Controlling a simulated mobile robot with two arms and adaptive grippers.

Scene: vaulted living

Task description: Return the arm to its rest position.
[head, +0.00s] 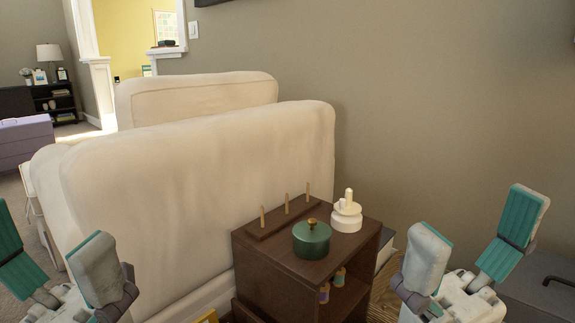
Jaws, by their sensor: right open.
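My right gripper (477,222) is at the lower right in the head view. Its two grey-and-teal fingers are spread apart with nothing between them. It is to the right of the small dark wooden side table (282,271) and apart from the things on it. My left gripper (52,226) is at the lower left, in front of the cream sofa. Its fingers are also apart and empty. Most of both arms is out of view.
On the side table are a green lidded pot (311,240), a white peg-topped piece (346,216) and a wooden rack with three pegs (284,217). Small bottles (324,293) stand on its shelf. The cream sofa (200,175) is beside it. A dark grey chest (545,285) is at right.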

